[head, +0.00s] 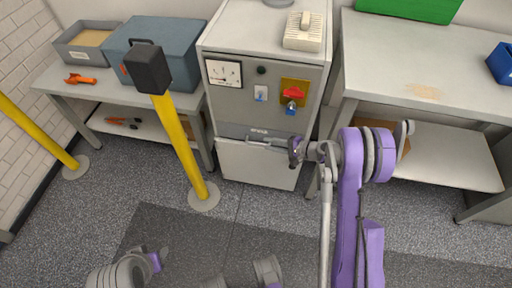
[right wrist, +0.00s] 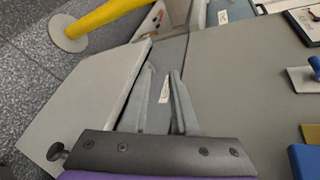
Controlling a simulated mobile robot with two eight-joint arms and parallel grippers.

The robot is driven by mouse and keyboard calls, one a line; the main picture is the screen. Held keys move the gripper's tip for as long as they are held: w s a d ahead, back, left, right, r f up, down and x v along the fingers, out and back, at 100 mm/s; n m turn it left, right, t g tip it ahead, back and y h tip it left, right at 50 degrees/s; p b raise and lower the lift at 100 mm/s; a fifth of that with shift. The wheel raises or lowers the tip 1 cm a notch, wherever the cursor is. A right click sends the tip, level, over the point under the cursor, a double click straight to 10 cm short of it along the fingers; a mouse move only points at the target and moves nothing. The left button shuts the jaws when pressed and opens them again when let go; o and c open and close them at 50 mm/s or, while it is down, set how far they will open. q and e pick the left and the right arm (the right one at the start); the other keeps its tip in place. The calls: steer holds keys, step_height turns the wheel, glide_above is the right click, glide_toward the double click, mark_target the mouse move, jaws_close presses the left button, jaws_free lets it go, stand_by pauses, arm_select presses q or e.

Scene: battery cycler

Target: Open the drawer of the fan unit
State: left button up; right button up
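The grey cabinet (head: 228,99), which I take to be the fan unit, has a dial gauge and a red switch on its front. Below them is a narrow darker drawer band (head: 232,131) with a small label; the band also shows in the right wrist view (right wrist: 175,50). It looks closed. My right gripper (head: 252,141) points left across the band. In the right wrist view its two fingers (right wrist: 162,72) are apart, with the label visible between them and nothing seen gripped. A handle cannot be made out. My left gripper is not in view.
A lighter lower panel (head: 258,165) lies under the band. A yellow post with a black top (head: 182,150) stands in front left of the cabinet. A bench with a blue-grey box (head: 165,45) is at left, a table (head: 420,65) at right. The floor in front is clear.

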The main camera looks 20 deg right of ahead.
steer(key=m+t+b, duration=0.2)
glide_toward(256, 143)
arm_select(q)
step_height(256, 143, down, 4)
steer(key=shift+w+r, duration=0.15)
arm_select(e)
steer(key=shift+y, duration=0.3)
steer(key=x, duration=0.6)
steer(key=f+x, duration=0.1)
steer(key=x, duration=0.3)
steer(key=shift+w+d, duration=0.15)
steer(key=shift+d, duration=0.15)
steer(key=shift+c, duration=0.2)
jaws_close()
